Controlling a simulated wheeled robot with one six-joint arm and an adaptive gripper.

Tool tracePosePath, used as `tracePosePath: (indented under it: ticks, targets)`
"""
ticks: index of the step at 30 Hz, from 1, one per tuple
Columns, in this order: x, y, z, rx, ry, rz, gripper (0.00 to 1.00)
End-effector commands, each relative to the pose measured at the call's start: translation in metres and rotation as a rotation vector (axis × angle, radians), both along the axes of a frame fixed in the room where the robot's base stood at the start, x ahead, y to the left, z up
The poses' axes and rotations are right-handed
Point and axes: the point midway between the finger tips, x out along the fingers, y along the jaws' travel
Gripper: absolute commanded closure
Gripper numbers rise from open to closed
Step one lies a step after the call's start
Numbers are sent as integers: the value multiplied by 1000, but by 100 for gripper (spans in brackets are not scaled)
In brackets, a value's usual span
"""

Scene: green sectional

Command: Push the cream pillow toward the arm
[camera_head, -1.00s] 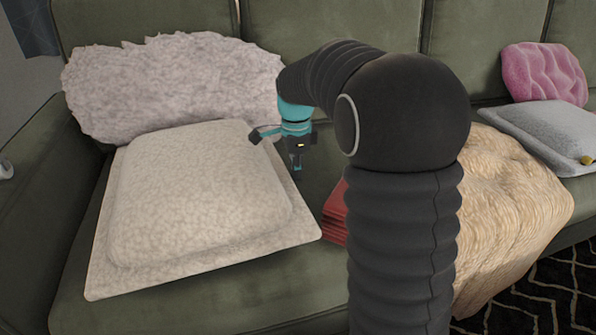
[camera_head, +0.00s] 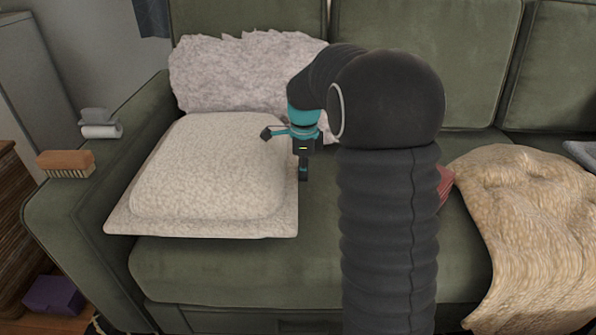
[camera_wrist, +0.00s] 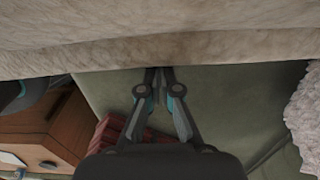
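The cream pillow (camera_head: 210,170) lies flat on the left seat of the green sofa, its left edge beside the sofa arm (camera_head: 75,200). In the wrist view the cream pillow (camera_wrist: 160,45) spans the top. My gripper (camera_head: 266,133) is at the pillow's right side near its back corner, fingers pointing left towards it. In the wrist view my gripper (camera_wrist: 158,74) has its fingertips together at the pillow's edge, with nothing seen between them. I cannot tell whether they touch the pillow.
A fluffy pale pillow (camera_head: 235,75) leans behind. A brush (camera_head: 66,164) and a grey-and-white item (camera_head: 100,124) sit on the sofa arm. A red item (camera_head: 445,186) is partly hidden behind my arm, beside a tan throw (camera_head: 530,220). Bare seat lies right of the cream pillow.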

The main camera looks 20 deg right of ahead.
Motion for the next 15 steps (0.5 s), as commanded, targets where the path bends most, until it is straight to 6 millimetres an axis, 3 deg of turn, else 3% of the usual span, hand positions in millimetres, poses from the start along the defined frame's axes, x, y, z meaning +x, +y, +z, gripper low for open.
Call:
tracePosePath:
  ticks: [15]
  targets:
    - [-1, -5, 0, 0, -1, 0, 100]
